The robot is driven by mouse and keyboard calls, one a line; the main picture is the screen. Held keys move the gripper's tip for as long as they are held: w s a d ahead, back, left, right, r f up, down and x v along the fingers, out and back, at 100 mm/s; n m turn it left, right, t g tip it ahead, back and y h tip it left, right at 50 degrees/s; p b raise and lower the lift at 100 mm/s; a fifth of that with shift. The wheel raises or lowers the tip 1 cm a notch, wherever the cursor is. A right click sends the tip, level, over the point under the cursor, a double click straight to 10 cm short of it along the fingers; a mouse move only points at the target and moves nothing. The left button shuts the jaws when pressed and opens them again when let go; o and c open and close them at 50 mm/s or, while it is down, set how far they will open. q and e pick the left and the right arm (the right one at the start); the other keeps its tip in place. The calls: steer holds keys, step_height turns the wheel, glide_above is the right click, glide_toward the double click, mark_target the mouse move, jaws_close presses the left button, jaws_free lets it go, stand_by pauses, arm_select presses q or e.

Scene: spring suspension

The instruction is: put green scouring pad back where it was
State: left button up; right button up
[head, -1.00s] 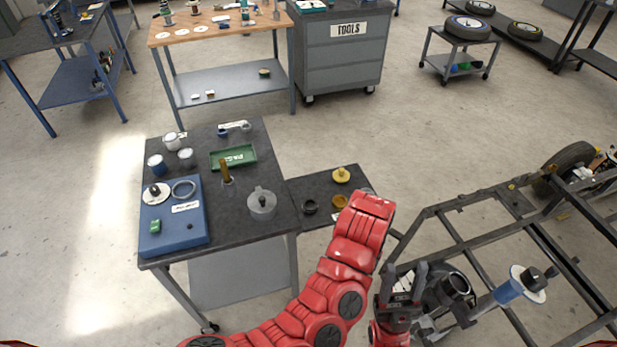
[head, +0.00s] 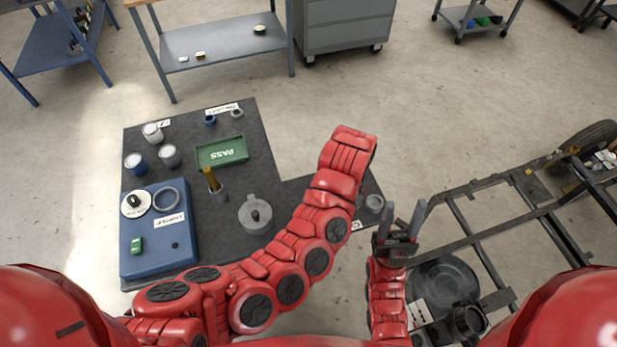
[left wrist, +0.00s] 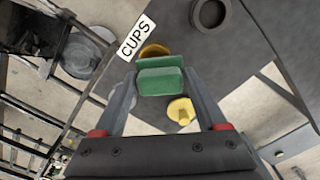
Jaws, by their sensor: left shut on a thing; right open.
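The green scouring pad (left wrist: 160,80) is between the two fingers of my left gripper (left wrist: 160,84) in the left wrist view. The gripper is shut on it, and the pad is above the dark side table (left wrist: 258,60). In the head view my left forearm covers most of that table; the left gripper and the held pad are hidden there. A small green block (head: 137,246) lies on the blue tray (head: 150,265) at the left. My right gripper (head: 402,220) is open and empty beside the dark vehicle frame.
In the left wrist view a CUPS label (left wrist: 137,37), a yellow part (left wrist: 181,111), an amber part (left wrist: 153,51) and a black ring (left wrist: 209,13) are near the pad. The main table holds a green PASS tray (head: 222,152) and a grey lidded pot (head: 255,213). The vehicle frame (head: 465,213) stands right.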

arm_select(q)
steer(key=w+a+p, duration=0.1)
steer(key=w+a, duration=0.1)
steer(key=a, duration=0.1)
steer(key=w+a+p, duration=0.1)
steer(key=w+a, duration=0.1)
steer(key=a, duration=0.1)
steer(key=w+a+p, duration=0.1)
steer(key=w+a, duration=0.1)
steer(key=a, duration=0.1)
steer(key=shift+w+f, duration=0.15)
steer(key=shift+f, duration=0.25)
steer(key=shift+w+a, duration=0.3)
steer(key=shift+a, duration=0.15)
steer(key=shift+f+p, duration=0.35)
steer(key=shift+p, duration=0.05)
step_height(320, 180, down, 2)
steer(key=shift+f+p, duration=0.1)
steer(key=shift+p, duration=0.2)
steer(key=shift+f, duration=0.45)
steer(key=o, duration=1.1)
steer(key=shift+o, duration=0.2)
steer(key=shift+r, duration=0.1)
